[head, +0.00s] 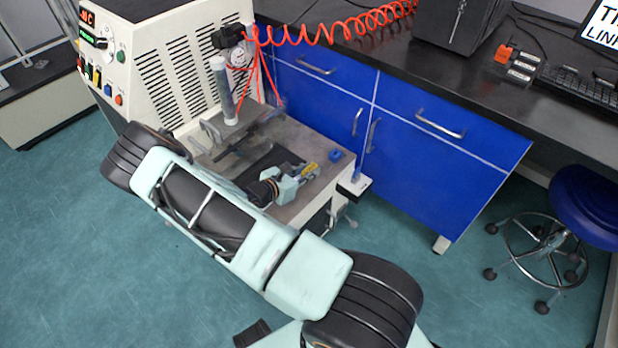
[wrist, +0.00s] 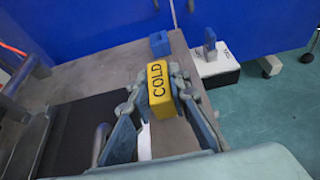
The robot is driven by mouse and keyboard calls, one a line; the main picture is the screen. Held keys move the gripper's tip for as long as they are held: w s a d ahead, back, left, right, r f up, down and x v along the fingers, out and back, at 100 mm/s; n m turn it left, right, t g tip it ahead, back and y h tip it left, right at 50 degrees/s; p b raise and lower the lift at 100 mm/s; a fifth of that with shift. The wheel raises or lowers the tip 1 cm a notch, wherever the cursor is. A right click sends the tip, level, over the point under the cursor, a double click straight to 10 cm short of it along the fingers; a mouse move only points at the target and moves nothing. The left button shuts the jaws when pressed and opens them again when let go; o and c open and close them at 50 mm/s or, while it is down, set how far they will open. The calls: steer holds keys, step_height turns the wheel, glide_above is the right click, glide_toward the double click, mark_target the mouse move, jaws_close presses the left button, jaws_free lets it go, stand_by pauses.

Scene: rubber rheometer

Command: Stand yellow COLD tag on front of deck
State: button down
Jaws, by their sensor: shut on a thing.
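The yellow COLD tag (wrist: 158,88) is between the two fingers of my gripper (wrist: 155,90) in the wrist view, with its black lettering facing the camera. My gripper is shut on it. In the head view the tag shows as a small yellow patch (head: 308,168) at the tip of my gripper (head: 305,172), over the right part of the grey deck (head: 300,208). The deck also shows in the wrist view (wrist: 115,62). I cannot tell whether the tag touches the deck.
A small blue block (head: 335,155) sits on the deck near its right edge. A white box (head: 354,184) with a blue piece stands just beyond that edge. The rheometer cabinet (head: 170,70) rises at the left. Blue drawers (head: 400,120) stand behind the deck.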

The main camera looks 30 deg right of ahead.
steer(key=shift+f, duration=1.25)
steer(key=shift+b, duration=0.3)
steer(key=shift+f, duration=0.2)
steer(key=c, duration=1.8)
jaws_free()
steer(key=shift+r, duration=0.1)
steer(key=shift+r, duration=0.1)
steer(key=shift+a+r, duration=0.2)
steer(key=shift+a, duration=0.05)
steer(key=p+v, duration=0.2)
steer(key=v, duration=0.5)
steer(key=shift+s+f, duration=0.1)
steer(key=shift+f, duration=0.05)
